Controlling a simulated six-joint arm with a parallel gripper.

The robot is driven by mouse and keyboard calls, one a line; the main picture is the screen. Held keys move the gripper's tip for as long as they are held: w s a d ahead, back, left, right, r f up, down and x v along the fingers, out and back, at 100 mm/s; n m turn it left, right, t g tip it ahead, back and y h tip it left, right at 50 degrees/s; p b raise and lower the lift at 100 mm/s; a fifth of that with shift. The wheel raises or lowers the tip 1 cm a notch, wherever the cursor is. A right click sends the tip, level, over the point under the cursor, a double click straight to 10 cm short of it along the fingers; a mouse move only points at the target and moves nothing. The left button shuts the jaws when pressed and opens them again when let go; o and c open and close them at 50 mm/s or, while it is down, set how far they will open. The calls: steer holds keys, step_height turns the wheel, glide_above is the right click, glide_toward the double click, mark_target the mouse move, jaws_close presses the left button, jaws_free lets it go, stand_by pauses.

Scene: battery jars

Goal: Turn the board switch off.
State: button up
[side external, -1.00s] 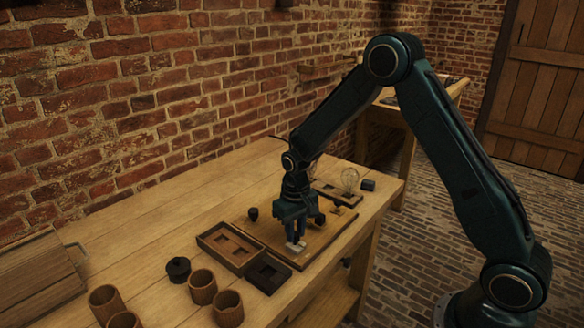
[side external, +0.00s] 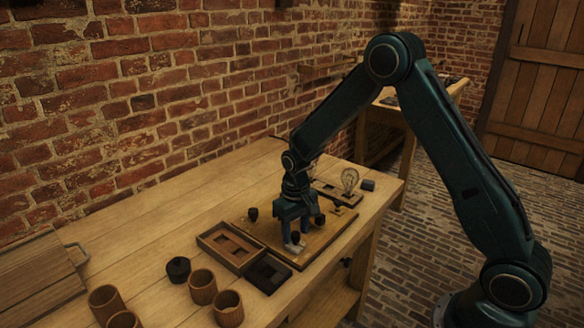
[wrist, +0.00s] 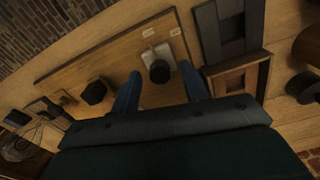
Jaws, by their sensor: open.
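The wooden board (side external: 330,237) lies on the bench below my gripper (side external: 294,232). Its switch (side external: 295,238) shows as a dark knob by a pale plate near the board's front-left edge. In the wrist view the dark knob (wrist: 159,71) stands on the pale metal plate, with two small pale labels beside it. My gripper (wrist: 158,78) is open there, its two blue fingers apart on either side of the knob, with gaps to it. Whether the switch is on or off cannot be told.
A partitioned wooden tray (side external: 231,247) and a dark tray (side external: 268,273) lie left of the board. Brown jars (side external: 203,287) and a black lidded piece (side external: 178,269) stand farther left. A glass bulb (side external: 349,180) stands behind the board.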

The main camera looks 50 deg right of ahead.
mark_target(295, 234)
step_height(295, 234, up, 14)
steer(key=shift+f, duration=0.15)
stand_by(0.5)
stand_by(0.3)
steer(key=s+a+r+n+t, duration=0.1)
steer(key=s+a+r+t, duration=0.15)
steer(key=s+r, duration=0.95)
steer(key=s+a+n+t, duration=0.1)
steer(key=s+t, duration=0.2)
steer(key=s, duration=1.2)
steer(key=shift+o, duration=0.4)
